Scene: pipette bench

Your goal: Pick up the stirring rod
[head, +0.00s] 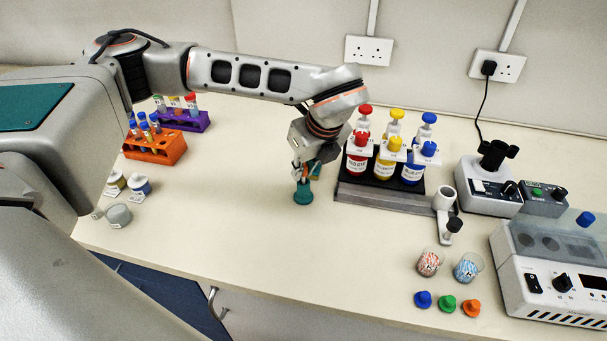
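My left gripper (301,175) points down near the middle of the bench, left of the rack of dye bottles. A small teal piece (303,195) shows right at and below its fingertips. I cannot tell whether the fingers are closed on it or only around or in front of it. No stirring rod can be made out clearly; the gripper may hide it. My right gripper is not in view.
A dark rack (385,199) with red, yellow and blue bottles stands close right of the gripper. Orange (153,152) and purple (190,124) tube racks are at left. Two small beakers (429,262) and coloured stoppers (447,304) lie front right. The bench front centre is clear.

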